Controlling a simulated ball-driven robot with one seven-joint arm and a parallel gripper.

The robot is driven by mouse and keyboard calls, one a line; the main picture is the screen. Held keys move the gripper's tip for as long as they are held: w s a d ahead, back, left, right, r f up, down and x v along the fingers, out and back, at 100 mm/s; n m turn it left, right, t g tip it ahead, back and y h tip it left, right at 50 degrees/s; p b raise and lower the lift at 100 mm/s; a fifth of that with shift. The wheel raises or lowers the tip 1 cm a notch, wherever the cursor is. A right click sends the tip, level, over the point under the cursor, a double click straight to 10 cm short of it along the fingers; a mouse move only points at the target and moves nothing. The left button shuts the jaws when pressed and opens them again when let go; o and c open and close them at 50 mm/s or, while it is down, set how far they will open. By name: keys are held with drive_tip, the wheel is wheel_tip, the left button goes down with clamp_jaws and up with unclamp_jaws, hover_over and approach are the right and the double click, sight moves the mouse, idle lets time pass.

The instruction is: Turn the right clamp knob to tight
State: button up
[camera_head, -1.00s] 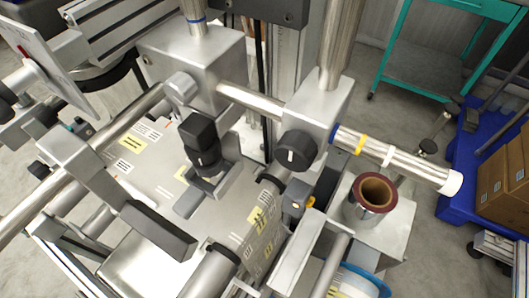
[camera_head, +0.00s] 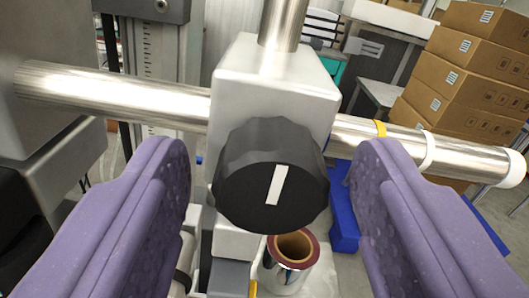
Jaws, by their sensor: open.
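The right clamp knob (camera_head: 250,160) is a black, faceted knob with a white pointer line, close in front of my gripper. The line stands nearly upright, its top leaning slightly right. The knob sits on the front of a silver clamp block (camera_head: 285,80) on a horizontal steel bar (camera_head: 120,92). My gripper (camera_head: 272,190) is open, with one purple padded finger to the left of the knob and one to the right. Gaps show between the knob and both fingers in the picture. I cannot tell whether the fingertips reach past the knob's face.
A vertical steel post (camera_head: 280,25) rises from the clamp block. A film roll with a brown core (camera_head: 295,246) stands below the knob. Cardboard boxes (camera_head: 455,85) are stacked behind at right.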

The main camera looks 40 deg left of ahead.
drive_tip(key=shift+c, duration=0.4)
drive_tip(key=c, duration=1)
drive_tip(key=shift+o, duration=0.2)
drive_tip(key=shift+m, duration=0.4)
drive_tip(key=m+p, duration=0.3)
drive_tip(key=m, duration=0.2)
drive_tip(key=shift+r+p, duration=0.1)
drive_tip(key=shift+p, duration=0.2)
drive_tip(key=m+p, duration=0.3)
drive_tip(key=m, duration=0.3)
drive_tip(key=shift+m, duration=0.4)
drive_tip(key=m+p, duration=0.2)
drive_tip(key=m, duration=0.3)
drive_tip(key=shift+p, duration=0.3)
drive_tip(key=m+p, duration=0.1)
drive_tip(key=m, duration=0.5)
drive_tip(key=shift+m+p, duration=0.3)
